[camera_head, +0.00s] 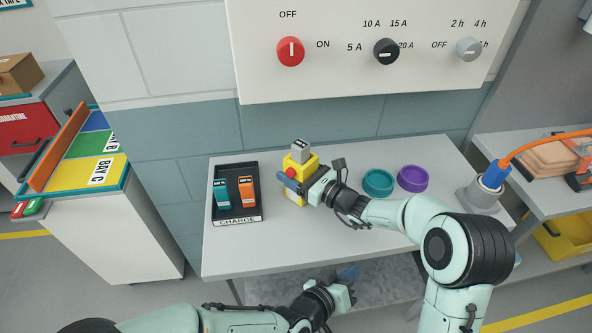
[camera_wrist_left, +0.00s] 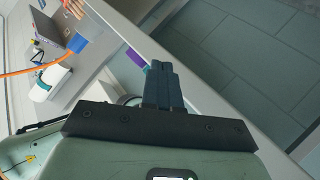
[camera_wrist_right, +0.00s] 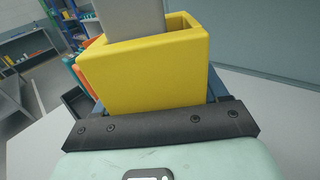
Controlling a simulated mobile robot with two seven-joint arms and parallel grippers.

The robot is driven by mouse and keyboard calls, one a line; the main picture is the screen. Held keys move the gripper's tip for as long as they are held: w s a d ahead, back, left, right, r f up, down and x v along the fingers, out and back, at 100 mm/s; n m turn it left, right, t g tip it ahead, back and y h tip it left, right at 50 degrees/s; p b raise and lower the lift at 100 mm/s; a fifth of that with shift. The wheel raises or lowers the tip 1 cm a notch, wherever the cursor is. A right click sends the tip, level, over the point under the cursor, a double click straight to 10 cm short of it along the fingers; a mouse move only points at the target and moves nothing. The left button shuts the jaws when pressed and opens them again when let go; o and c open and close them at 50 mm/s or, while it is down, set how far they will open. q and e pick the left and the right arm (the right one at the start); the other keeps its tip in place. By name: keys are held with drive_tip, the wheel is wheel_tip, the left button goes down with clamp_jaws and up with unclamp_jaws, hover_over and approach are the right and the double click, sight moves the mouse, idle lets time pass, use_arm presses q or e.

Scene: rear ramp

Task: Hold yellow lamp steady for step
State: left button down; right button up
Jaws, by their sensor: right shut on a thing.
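The yellow lamp (camera_head: 312,162) stands at the left-middle of the grey table, with a grey block (camera_head: 300,146) on top and a red round part on its front. My right gripper (camera_head: 289,183) is shut on the yellow lamp, which also fills the top of the right wrist view (camera_wrist_right: 150,70). Part of the lamp's lower body is hidden by the gripper. My left gripper (camera_head: 348,273) is below and in front of the table's front edge, apart from the lamp. In the left wrist view its fingers (camera_wrist_left: 161,85) are together with nothing between them.
A black CHARGE tray (camera_head: 238,220) with a teal and an orange item sits left of the lamp. A teal ring (camera_head: 378,182) and a purple ring (camera_head: 413,178) lie to its right. A white panel with knobs (camera_head: 365,80) is on the wall above.

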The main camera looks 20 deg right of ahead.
use_arm(q)
wheel_tip(320, 180, up, 5)
drive_tip(key=d+t, duration=0.1)
drive_tip(key=n+t+y, duration=0.7)
drive_tip(key=n+t, duration=0.4)
drive_tip(key=n, duration=0.1)
approach(291, 173)
drive_tip(key=w+a, duration=0.4)
drive_tip(key=a, duration=0.4)
drive_tip(key=w+d, duration=0.3)
drive_tip(key=d, duration=0.5)
drive_tip(key=shift+w+f, duration=0.2)
drive_tip(key=shift+f, duration=0.15)
drive_tip(key=shift+d, duration=0.1)
